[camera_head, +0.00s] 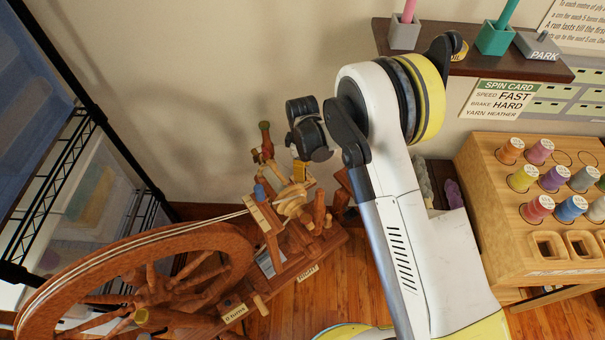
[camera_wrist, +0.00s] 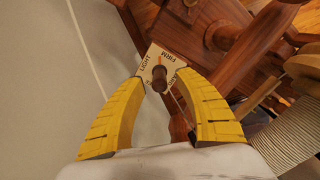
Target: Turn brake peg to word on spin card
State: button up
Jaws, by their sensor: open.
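The spin card (camera_head: 503,99) on the wall reads SPEED FAST, BRAKE HARD, YARN HEATHER. In the wrist view, the brown brake peg (camera_wrist: 159,78) stands out from a pale square dial plate (camera_wrist: 152,60). LIGHT and FIRM are legible on the plate; other lettering at its right and lower edges is partly covered or too small to read surely. Which word the peg points to is unclear. My gripper (camera_wrist: 160,77) is open, its yellow fingers on either side of the peg in the picture. I cannot tell whether they touch it. In the head view, my arm blocks part of the spinning wheel's head.
The wooden spinning wheel (camera_head: 150,235) fills the lower left, with wooden posts close around the dial. A wound bobbin (camera_wrist: 285,135) is close to my right finger. A spool rack (camera_head: 510,190) stands at right, below a wall shelf (camera_head: 470,62). A metal rack is at far left.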

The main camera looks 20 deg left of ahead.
jog(key=shift+f, duration=0.35)
grip_shut()
jog(key=m, duration=0.5)
jog(key=shift+m, duration=0.3)
jog(key=m, duration=0.6)
jog(key=shift+w, duration=0.1)
dwell(0.4)
